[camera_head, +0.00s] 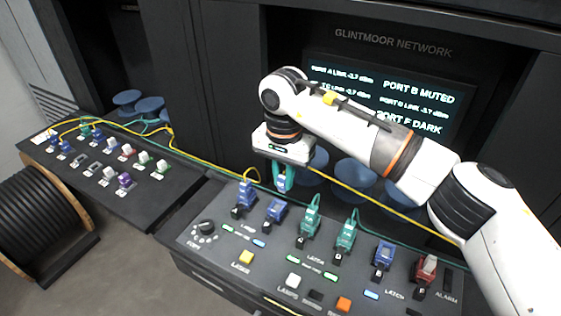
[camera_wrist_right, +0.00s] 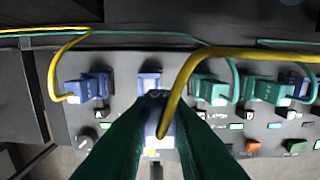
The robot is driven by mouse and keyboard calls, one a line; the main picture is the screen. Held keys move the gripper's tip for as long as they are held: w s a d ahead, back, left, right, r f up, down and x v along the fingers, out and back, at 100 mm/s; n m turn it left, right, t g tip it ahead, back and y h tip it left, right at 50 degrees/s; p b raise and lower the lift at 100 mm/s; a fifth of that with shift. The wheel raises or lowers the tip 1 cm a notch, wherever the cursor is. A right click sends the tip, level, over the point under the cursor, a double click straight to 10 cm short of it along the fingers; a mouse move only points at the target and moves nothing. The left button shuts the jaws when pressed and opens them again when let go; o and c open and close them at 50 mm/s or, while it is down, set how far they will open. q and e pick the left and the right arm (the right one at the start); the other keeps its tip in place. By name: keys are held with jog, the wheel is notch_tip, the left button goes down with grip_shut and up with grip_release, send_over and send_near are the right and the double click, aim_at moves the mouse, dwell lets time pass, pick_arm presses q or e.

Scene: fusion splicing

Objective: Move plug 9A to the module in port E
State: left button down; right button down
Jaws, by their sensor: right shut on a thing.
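My right gripper (camera_head: 283,186) is shut on a small blue-and-white plug (camera_head: 281,184), held above the console near the blue module in port B (camera_head: 275,210). The plug's label is not readable, so I cannot tell whether it is 9A. In the right wrist view the dark green fingers (camera_wrist_right: 158,135) close around the plug (camera_wrist_right: 153,118), and a yellow cable (camera_wrist_right: 178,85) arches over it. The module in port E (camera_head: 383,254) is blue and sits toward the right of the console, with no plug visible in it. My left gripper is not in view.
The console (camera_head: 210,262) also carries a blue module in port A (camera_head: 245,194), green ones in C (camera_head: 309,221) and D (camera_head: 345,236), and a red one in F (camera_head: 426,270). Cables run behind the row. A side tray (camera_head: 72,181) holds several connectors. My right arm partly covers the screen (camera_head: 440,97).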

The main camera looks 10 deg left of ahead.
jog(key=d, duration=0.2)
jog(key=s+d+p, duration=0.1)
jog(key=d, duration=0.1)
jog(key=s+d, duration=0.1)
jog(key=d, duration=0.1)
jog(key=shift+d+r+p, duration=0.3)
jog(key=shift+d+p, duration=0.05)
jog(key=shift+d, duration=0.05)
jog(key=s+d+p, duration=0.4)
jog(key=d+p, duration=0.3)
jog(key=d, duration=0.8)
jog(key=f+b, duration=0.1)
jog(key=b, duration=0.1)
jog(key=f+b, duration=0.1)
jog(key=f, duration=0.1)
jog(key=d+f+b, duration=0.1)
jog(key=b, duration=0.1)
jog(key=shift+s+d+f+b, duration=0.1)
jog(key=shift+s+f+b, duration=0.2)
jog(key=shift+f+b, duration=0.95)
jog(key=shift+b, duration=0.3)
